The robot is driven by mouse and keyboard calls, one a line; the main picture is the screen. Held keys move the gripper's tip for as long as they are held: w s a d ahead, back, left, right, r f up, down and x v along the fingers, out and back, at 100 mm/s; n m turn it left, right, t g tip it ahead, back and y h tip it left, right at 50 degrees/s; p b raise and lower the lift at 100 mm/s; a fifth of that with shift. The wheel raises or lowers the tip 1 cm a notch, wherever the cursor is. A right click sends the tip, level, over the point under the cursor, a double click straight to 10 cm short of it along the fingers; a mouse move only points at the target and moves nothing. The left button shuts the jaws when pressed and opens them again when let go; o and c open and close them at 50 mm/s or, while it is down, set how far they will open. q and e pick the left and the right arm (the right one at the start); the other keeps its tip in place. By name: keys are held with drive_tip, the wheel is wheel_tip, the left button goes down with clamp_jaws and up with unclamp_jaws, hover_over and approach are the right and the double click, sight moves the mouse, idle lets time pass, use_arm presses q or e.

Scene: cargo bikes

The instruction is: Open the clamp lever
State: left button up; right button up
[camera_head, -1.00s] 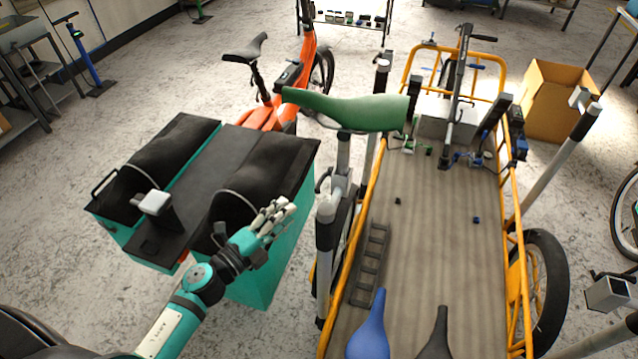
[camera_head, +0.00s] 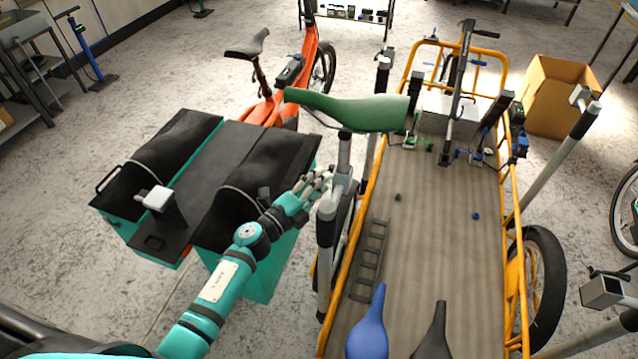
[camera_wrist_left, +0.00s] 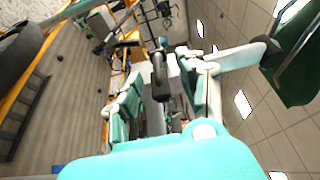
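The green saddle (camera_head: 350,110) sits on a silver seat post with a grey clamp (camera_head: 343,188) below it. My left gripper (camera_head: 322,183) reaches the left side of this clamp, its fingers close to or touching it. In the left wrist view the fingers (camera_wrist_left: 162,100) are spread apart, with a dark lever-like part (camera_wrist_left: 160,76) and silver metal between them. I cannot tell whether they touch the lever. In the head view the lever is hidden or too small to make out. The saddle also shows in the left wrist view (camera_wrist_left: 298,75). My right gripper is not in view.
A teal box with a black top (camera_head: 190,175) stands left of the clamp, under my left arm. The yellow-framed cargo bed (camera_head: 430,245) lies to the right, with a blue saddle (camera_head: 369,330) near its front. A cardboard box (camera_head: 556,98) stands behind right.

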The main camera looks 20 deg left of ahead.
use_arm(q)
clamp_jaws()
